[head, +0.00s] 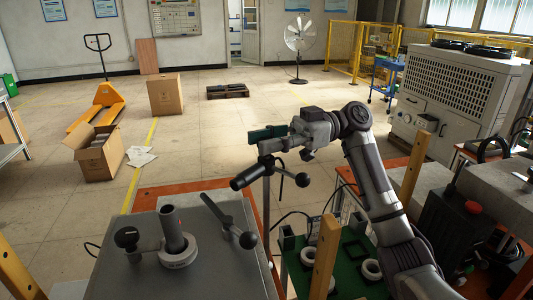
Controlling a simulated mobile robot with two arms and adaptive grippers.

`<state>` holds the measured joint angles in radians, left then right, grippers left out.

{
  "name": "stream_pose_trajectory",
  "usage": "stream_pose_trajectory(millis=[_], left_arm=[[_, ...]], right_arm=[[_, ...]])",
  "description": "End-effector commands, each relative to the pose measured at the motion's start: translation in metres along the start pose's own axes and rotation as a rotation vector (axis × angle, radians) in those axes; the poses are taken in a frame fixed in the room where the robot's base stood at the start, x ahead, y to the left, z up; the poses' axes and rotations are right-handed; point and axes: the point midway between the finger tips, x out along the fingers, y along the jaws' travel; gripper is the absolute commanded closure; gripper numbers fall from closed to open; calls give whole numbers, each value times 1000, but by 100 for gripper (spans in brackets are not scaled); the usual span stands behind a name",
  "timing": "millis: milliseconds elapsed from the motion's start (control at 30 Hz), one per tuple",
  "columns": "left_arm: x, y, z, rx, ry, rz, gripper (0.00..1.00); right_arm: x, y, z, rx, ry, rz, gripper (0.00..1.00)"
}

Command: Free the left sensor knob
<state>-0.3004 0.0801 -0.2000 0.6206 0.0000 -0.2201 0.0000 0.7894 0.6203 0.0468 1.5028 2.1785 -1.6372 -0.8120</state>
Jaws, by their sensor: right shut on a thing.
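My right gripper (268,141) reaches in from the right, above the near workbench. It is shut at the top of a black handle (250,178), which has a ball end (302,180) and sits above a thin upright post (266,205). The fingers hide the exact contact. On the grey bench top (140,282) at left stand a round black knob (127,238) and a dark cylinder in a pale ring (177,250). A lever with a black ball (248,240) lies to their right. I cannot tell which knob is the left sensor knob. My left gripper is not in view.
A green tray (345,284) with pale rings (372,270) is right of the grey top, under my right arm. Wooden posts (324,258) stand near it. A red-buttoned box (473,208) is at right. Cartons (98,158) and a pallet truck (98,105) stand on the open floor behind.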

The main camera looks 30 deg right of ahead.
Motion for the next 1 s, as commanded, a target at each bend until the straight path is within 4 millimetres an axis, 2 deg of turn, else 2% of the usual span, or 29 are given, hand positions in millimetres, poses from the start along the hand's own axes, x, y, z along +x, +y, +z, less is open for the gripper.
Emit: stream_pose_trajectory(millis=[200, 500, 1000], left_arm=[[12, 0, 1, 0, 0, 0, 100], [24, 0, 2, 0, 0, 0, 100], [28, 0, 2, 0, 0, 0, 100]], right_arm=[[0, 1, 0, 0, 3, -184, 99], [0, 1, 1, 2, 0, -357, 99], [0, 0, 1, 2, -2, -432, 99]])
